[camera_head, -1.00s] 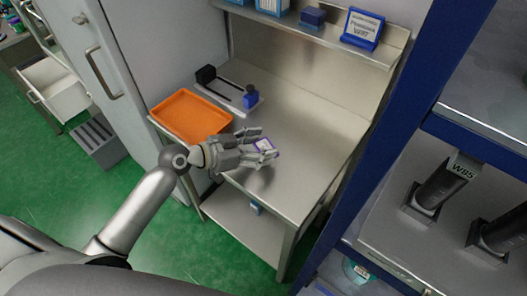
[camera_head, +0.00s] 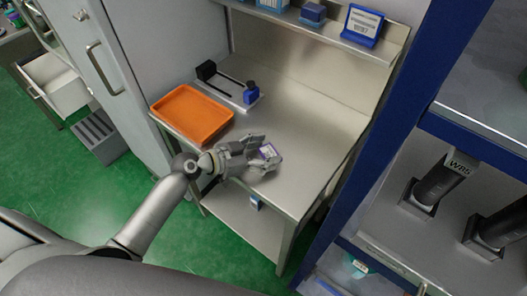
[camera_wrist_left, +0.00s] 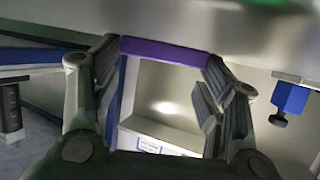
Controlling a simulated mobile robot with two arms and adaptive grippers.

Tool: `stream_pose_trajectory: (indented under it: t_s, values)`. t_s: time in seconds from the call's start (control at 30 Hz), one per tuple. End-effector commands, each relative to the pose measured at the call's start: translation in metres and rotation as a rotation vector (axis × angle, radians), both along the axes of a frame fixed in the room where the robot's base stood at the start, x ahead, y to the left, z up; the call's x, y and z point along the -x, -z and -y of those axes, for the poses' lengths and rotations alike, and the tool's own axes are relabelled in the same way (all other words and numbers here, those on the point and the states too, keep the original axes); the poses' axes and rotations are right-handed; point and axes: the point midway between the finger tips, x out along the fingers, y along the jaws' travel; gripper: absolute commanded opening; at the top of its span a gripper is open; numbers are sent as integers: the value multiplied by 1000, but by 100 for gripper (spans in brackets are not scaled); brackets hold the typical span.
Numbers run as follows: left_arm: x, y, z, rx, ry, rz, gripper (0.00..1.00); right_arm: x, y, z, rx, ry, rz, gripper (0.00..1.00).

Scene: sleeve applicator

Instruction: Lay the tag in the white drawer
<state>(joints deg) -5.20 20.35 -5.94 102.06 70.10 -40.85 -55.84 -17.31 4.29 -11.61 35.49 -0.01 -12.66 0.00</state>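The tag (camera_head: 267,151) is a small white piece with a purple edge, held up over the front part of the steel bench. My left gripper (camera_head: 262,152) has its fingers on both sides of it. In the left wrist view the tag's purple edge (camera_wrist_left: 165,51) spans between the fingertips (camera_wrist_left: 163,85). The white drawer (camera_head: 68,98) stands pulled open at the far left, low and well away from the gripper; part of its inside shows. My right gripper is out of view.
An orange tray (camera_head: 192,114) and a grey fixture with a blue block (camera_head: 251,92) sit on the bench (camera_head: 315,125). A tall grey cabinet door (camera_head: 112,60) with a handle stands between bench and drawer. A grey slotted bin (camera_head: 97,134) is on the green floor below the drawer.

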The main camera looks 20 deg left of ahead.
Motion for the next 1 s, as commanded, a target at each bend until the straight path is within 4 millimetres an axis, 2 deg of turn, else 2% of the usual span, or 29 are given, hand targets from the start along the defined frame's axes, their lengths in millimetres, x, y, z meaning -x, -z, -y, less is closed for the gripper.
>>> stream_pose_trajectory:
  t_s: [0.1, 0.57, 0.77, 1.0]
  values:
    - [1, 1, 0, -1, 1, -3, 83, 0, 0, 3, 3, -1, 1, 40]
    - [2, -4, -2, -2, 1, -4, 83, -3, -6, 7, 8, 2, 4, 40]
    - [29, -12, -25, -6, 2, -4, 83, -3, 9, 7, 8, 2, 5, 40]
    - [63, -31, -56, -5, 4, -3, 83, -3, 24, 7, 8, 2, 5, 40]
